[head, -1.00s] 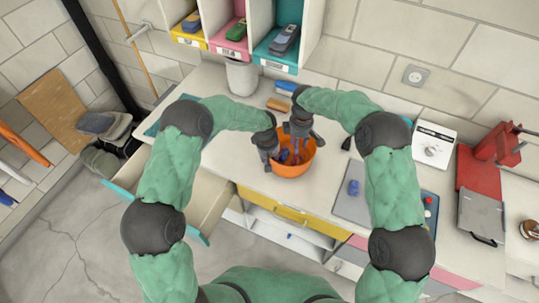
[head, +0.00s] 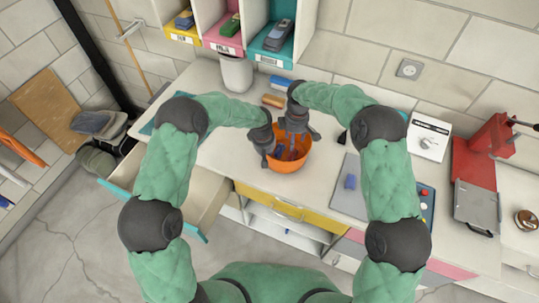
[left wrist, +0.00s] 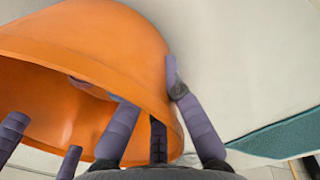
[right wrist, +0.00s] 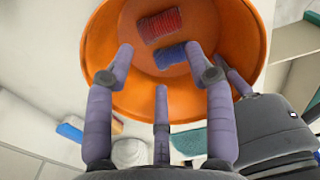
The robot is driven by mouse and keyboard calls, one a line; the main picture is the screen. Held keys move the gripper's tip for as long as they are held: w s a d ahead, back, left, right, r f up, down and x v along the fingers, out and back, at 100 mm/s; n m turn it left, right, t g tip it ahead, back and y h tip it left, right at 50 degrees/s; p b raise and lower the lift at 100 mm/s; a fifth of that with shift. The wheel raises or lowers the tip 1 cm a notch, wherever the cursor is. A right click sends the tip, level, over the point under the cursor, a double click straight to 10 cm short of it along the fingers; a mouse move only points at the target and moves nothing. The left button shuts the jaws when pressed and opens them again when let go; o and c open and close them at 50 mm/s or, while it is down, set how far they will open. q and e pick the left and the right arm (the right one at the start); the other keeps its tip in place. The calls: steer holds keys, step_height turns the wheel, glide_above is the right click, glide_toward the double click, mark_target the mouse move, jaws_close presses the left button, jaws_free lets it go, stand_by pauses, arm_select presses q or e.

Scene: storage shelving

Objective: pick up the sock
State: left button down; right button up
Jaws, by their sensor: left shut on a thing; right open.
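An orange bowl (head: 290,163) stands on the counter. In the right wrist view, a ribbed red roll (right wrist: 161,26) and a ribbed blue roll (right wrist: 170,56) lie inside the bowl (right wrist: 100,45); I cannot tell for sure which is the sock. My left gripper (head: 264,150) is shut on the bowl's rim; in the left wrist view its fingers lie on either side of the wall (left wrist: 150,95). My right gripper (head: 296,140) is open, pointing down into the bowl. Its fingertips (right wrist: 160,65) are spread near the blue roll, apparently not gripping it.
A white cup (head: 236,72) and a tan block (head: 273,100) stand behind the bowl. A grey mat (head: 348,203) with a blue object (head: 350,182) is at right. An open drawer (head: 185,195) juts out at left. Cubbies (head: 272,45) hang above. A white scale (head: 430,138) stands farther right.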

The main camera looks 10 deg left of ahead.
mark_target(290, 153)
steer(key=f+n, duration=0.3)
steer(key=n, duration=0.2)
steer(key=f+n+y, duration=0.1)
steer(key=f+n, duration=0.2)
steer(key=n, duration=0.2)
steer(key=f+n+y, duration=0.1)
steer(key=f+n, duration=0.3)
steer(key=n, duration=0.1)
steer(key=shift+w+a+n, duration=0.15)
steer(key=shift+a+n, duration=0.15)
steer(key=shift+a, duration=0.05)
stand_by(0.6)
steer(key=shift+c, duration=0.3)
steer(key=c, duration=0.7)
